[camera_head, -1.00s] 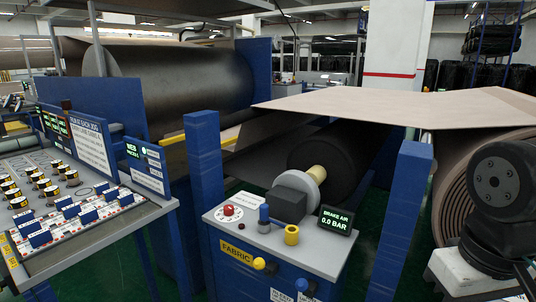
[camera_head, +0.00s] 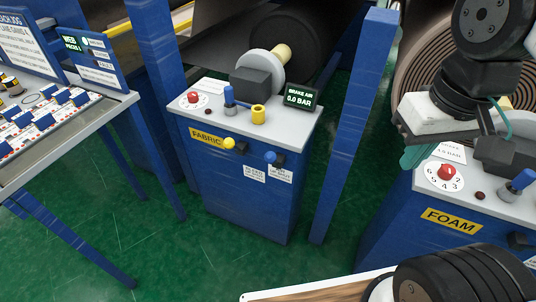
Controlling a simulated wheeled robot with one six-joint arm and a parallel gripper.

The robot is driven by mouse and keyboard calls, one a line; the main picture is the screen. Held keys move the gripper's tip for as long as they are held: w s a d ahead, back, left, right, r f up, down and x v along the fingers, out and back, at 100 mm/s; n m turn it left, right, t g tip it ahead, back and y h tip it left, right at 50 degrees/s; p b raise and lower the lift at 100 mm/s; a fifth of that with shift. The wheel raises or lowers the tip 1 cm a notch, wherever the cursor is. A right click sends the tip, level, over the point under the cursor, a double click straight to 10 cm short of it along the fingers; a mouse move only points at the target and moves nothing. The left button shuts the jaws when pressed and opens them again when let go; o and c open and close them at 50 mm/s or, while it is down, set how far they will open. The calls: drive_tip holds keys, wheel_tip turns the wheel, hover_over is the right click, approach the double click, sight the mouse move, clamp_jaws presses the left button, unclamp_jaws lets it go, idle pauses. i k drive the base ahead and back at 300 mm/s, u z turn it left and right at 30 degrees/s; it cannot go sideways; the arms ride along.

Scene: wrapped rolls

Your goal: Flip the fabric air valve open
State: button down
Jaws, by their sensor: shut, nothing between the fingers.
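The fabric stand (camera_head: 243,195) is a blue cabinet with a grey top and a yellow FABRIC label (camera_head: 206,139). On its top stand a blue upright handle (camera_head: 229,96), a yellow cylinder (camera_head: 258,115) and a red knob on a white dial (camera_head: 193,99). A yellow-tipped lever (camera_head: 229,143) and a blue-tipped lever (camera_head: 270,157) project from its front. I cannot tell which is the air valve. The brake air display (camera_head: 300,97) reads 0.0 BAR. My gripper (camera_head: 418,157) is at right, over the foam stand's edge, shut and empty, apart from the fabric stand, its tips partly unclear.
A foam stand (camera_head: 455,221) with similar controls is at right. A blue post (camera_head: 352,125) rises between the two stands. A control desk (camera_head: 60,140) is at left. Green floor (camera_head: 190,250) is clear in front of the fabric stand. A dark roll (camera_head: 275,35) is behind it.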

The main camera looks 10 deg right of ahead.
sight(270, 156)
drive_tip(key=u, duration=0.05)
drive_tip(key=k, duration=0.55)
drive_tip(key=u, duration=0.55)
drive_tip(key=i, duration=0.95)
drive_tip(key=z, duration=0.5)
